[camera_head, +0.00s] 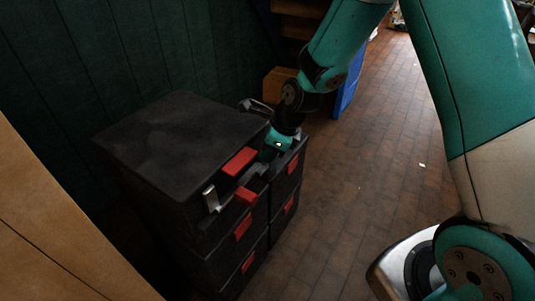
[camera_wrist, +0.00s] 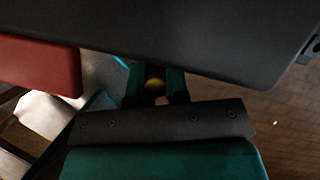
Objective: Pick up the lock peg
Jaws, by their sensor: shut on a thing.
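My gripper (camera_head: 266,154) is at the front of the black tool cases, beside the red latch of the upper case. In the wrist view its two green fingers (camera_wrist: 155,90) are shut on a small rounded yellow piece, which I take as the lock peg (camera_wrist: 154,83). Only the near end of the peg shows between the fingers. Its far part is hidden, so I cannot tell how far it sits in anything. In the head view the gripper hides the peg.
Black stacked cases (camera_head: 180,130) with red latches (camera_head: 240,161) stand against the dark green wall. The case edge (camera_wrist: 200,40) is very close above the fingers. A metal handle (camera_head: 210,198) sticks out at the front. Open brick floor (camera_head: 370,170) lies to the right.

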